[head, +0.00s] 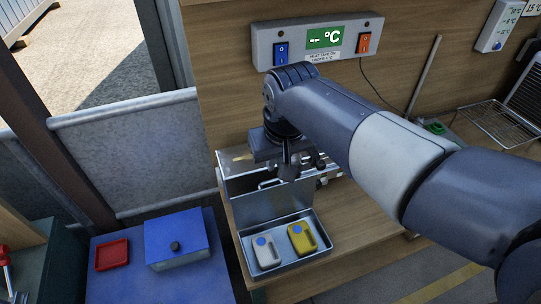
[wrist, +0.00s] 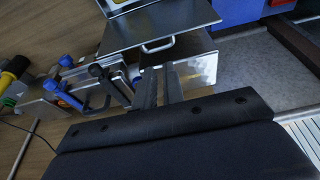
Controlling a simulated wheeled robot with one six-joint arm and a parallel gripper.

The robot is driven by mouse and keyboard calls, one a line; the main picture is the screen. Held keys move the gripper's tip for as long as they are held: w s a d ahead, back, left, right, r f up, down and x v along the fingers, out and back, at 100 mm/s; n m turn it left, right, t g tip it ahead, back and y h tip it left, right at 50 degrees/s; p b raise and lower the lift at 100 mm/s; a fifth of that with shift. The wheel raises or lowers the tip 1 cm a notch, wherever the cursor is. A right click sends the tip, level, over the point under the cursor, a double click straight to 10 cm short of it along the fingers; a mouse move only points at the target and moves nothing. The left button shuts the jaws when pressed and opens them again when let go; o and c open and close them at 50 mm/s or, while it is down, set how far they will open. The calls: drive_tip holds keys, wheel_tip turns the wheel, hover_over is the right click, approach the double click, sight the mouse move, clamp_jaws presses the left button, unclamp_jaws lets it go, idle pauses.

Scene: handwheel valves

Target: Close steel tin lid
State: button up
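The steel tin (head: 300,262) sits near the front edge of the wooden bench, with a white and a yellow piece inside. Its steel lid (head: 262,208) stands raised at the tin's back side; in the wrist view the lid (wrist: 160,24) shows as a flat plate with a handle (wrist: 158,46) near its edge. My gripper (head: 288,172) is behind the raised lid, pointing down. In the wrist view its two fingers (wrist: 159,78) are a little apart with nothing seen between them, near the handle. Whether they touch anything is hard to tell.
Behind the lid is another steel box-like surface (wrist: 197,62), beside small blue-handled fittings (wrist: 68,95). A blue box (head: 175,240) and a red tray (head: 112,255) lie to the left. A temperature panel (head: 318,40) is on the back wall. A wire rack (head: 500,122) is at right.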

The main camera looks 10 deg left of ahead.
drive_tip(key=shift+w+a+f, duration=0.1)
drive_tip(key=shift+a+f, duration=0.1)
drive_tip(key=shift+c, duration=0.8)
drive_tip(key=x, duration=0.9)
drive_tip(key=shift+f+p, duration=0.2)
drive_tip(key=shift+p, duration=0.1)
clamp_jaws()
drive_tip(key=s+d+f+t+y+b, duration=0.2)
drive_tip(key=s+d+f+t+b, duration=0.1)
drive_tip(key=b, duration=1.1)
drive_tip(key=s+d+f+t+y+b, duration=0.2)
drive_tip(key=s+f+b, duration=0.3)
drive_tip(key=b, duration=0.9)
drive_tip(key=s+d+f+t+y+b, duration=0.2)
drive_tip(key=s+d+f+t+b, duration=0.2)
drive_tip(key=b, duration=1)
drive_tip(key=shift+s, duration=1.1)
drive_tip(key=shift+s+f+b, duration=0.1)
drive_tip(key=shift+f+b, duration=0.05)
drive_tip(key=shift+b, duration=0.2)
